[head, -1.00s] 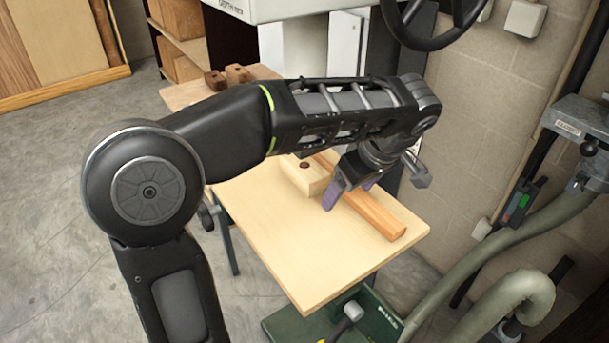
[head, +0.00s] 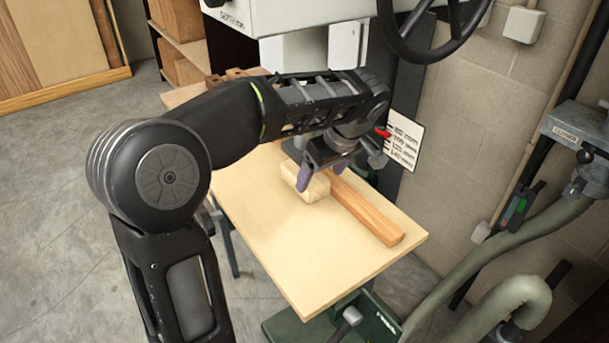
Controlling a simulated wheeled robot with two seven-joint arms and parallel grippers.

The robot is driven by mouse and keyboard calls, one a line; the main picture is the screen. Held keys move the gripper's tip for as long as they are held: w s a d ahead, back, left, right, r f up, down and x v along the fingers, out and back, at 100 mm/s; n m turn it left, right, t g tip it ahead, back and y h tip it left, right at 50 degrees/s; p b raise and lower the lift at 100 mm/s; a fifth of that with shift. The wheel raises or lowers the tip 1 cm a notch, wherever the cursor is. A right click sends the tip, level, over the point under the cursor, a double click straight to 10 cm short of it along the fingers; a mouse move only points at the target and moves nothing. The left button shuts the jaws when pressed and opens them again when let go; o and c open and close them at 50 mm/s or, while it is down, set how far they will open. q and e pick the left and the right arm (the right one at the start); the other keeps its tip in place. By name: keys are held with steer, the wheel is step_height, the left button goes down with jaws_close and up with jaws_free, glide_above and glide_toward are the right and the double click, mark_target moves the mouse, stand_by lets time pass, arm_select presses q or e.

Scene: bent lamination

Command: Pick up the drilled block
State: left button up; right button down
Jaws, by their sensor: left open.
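The drilled block (head: 313,190) is a pale wooden block on the light wooden table (head: 270,240). My left gripper (head: 320,178) is open, its purple fingers pointing down right over the block. One finger overlaps the block's near side in the head view, and the other shows at its right. I cannot tell whether the fingers touch it. The gripper hides the top of the block, including its hole. My right gripper is not in view.
A long wooden strip (head: 365,210) lies on the table just right of the block. A machine with a handwheel (head: 430,25) stands behind. The table's front part is clear. A grey hose (head: 490,245) runs at the right.

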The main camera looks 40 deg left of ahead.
mark_target(318, 187)
arm_select(q)
steer(key=x, duration=0.2)
steer(key=shift+f, duration=0.35)
steer(key=shift+c, duration=0.2)
steer(key=c, duration=1.5)
steer(key=shift+c, duration=0.7)
steer(key=shift+r, duration=0.15)
